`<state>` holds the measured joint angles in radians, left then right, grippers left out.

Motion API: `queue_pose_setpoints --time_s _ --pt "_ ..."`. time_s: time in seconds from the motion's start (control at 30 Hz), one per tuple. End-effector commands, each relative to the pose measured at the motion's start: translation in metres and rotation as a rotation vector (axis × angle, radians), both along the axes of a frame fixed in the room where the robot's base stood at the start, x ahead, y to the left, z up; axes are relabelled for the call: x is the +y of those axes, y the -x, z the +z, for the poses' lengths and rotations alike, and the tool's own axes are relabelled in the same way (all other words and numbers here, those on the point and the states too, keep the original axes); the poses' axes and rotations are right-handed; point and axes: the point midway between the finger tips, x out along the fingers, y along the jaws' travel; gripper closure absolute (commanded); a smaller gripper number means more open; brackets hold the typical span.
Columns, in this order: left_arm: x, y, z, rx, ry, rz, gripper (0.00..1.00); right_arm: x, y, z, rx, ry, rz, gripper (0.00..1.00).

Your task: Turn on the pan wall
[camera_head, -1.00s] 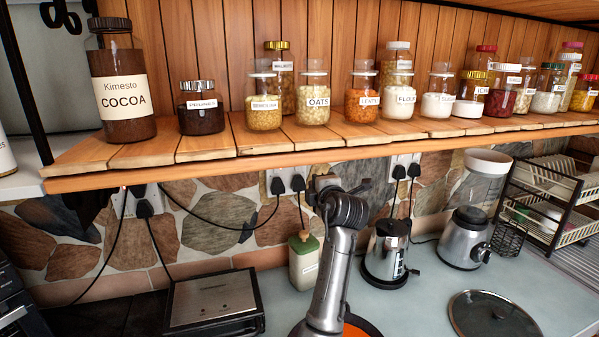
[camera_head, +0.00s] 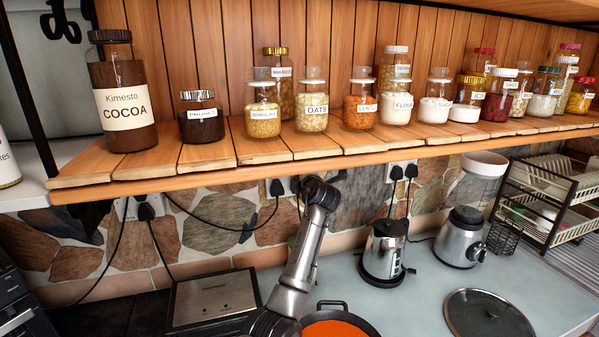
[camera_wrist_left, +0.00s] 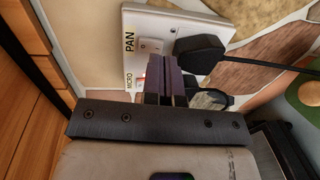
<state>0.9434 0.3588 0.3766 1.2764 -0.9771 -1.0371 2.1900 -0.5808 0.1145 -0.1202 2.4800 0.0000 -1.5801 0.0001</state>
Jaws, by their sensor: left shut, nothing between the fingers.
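In the left wrist view, a white wall socket plate (camera_wrist_left: 150,18) carries the labels PAN (camera_wrist_left: 130,43) and MICRO (camera_wrist_left: 128,83). A small white switch (camera_wrist_left: 150,46) sits beside the PAN label; I cannot tell its position. A small red patch shows near the MICRO label. My left gripper (camera_wrist_left: 163,68) is shut and empty, its fingertips in front of the plate just below the PAN switch; contact is unclear. A black plug (camera_wrist_left: 200,55) is right of the fingers. In the head view, my wrist partly hides the plate (camera_head: 285,183) and hides the fingers.
A wooden shelf (camera_head: 250,160) with several labelled jars overhangs the sockets. Black cords hang along the stone wall. A silver kettle (camera_head: 385,250), an orange pan (camera_head: 340,328), a grill (camera_head: 215,298) and a glass lid (camera_head: 488,315) stand on the counter.

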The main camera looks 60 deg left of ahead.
Motion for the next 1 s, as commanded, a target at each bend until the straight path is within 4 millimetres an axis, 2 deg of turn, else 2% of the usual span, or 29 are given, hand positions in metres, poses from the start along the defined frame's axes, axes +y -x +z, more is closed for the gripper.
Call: queue_pose_setpoints --time_s 0.1,0.27,0.73,0.87,1.0 --pt "0.012 -0.003 0.001 0.002 -0.002 0.0 1.0 0.0 0.0 0.006 0.0 0.0 0.0 0.19" --pt "0.019 -0.006 -0.002 0.001 0.0 0.0 1.0 0.0 0.0 0.008 0.0 0.002 0.002 0.19" --pt "0.022 -0.006 -0.004 -0.001 -0.002 -0.001 1.0 -0.003 0.0 0.006 0.0 0.009 0.006 0.19" --pt "0.023 -0.007 -0.01 -0.007 -0.02 -0.001 1.0 -0.003 0.0 -0.009 -0.002 0.009 0.006 0.19" --pt "0.027 -0.008 -0.014 -0.019 -0.059 -0.001 1.0 -0.002 0.0 -0.035 -0.002 0.008 0.005 0.19"
